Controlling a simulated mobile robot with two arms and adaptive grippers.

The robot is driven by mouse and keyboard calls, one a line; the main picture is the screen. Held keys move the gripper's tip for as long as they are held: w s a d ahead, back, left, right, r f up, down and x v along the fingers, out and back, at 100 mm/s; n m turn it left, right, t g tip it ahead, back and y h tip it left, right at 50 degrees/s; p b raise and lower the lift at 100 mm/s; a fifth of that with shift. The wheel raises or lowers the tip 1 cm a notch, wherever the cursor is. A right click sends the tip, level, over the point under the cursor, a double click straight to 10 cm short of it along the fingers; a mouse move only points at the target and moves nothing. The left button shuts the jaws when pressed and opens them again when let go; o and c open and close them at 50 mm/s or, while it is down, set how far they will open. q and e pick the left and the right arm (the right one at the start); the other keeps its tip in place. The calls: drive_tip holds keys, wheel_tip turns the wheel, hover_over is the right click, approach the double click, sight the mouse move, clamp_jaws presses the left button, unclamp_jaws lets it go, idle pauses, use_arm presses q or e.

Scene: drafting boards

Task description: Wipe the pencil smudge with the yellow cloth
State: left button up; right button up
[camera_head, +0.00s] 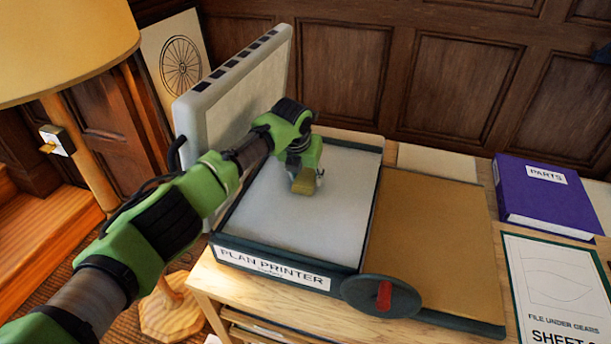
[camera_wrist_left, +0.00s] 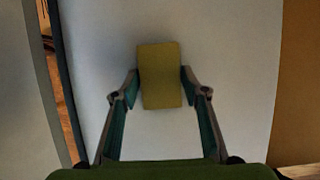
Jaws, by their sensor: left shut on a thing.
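The yellow cloth (camera_wrist_left: 159,75) is a small folded block between the fingertips of my left gripper (camera_wrist_left: 160,88). My left gripper is shut on the cloth. I cannot tell whether the cloth touches the bed. No pencil smudge can be made out on the bed in either view; it may be under the cloth or gripper. My right gripper is not in view.
The printer's raised lid (camera_head: 275,85) stands close behind and left of my left arm. A tan board (camera_head: 435,240) and a dark wheel with a red handle (camera_head: 382,296) lie to the right. A purple PARTS binder (camera_head: 545,200) and a sheet (camera_head: 550,285) lie farther right. A lamp (camera_head: 60,45) stands left.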

use_arm(q)
drive_tip(key=shift+r+p, duration=2.1)
drive_tip(key=shift+r, duration=0.85)
wheel_tip(320, 180, up, 3)
drive_tip(key=p, duration=0.3)
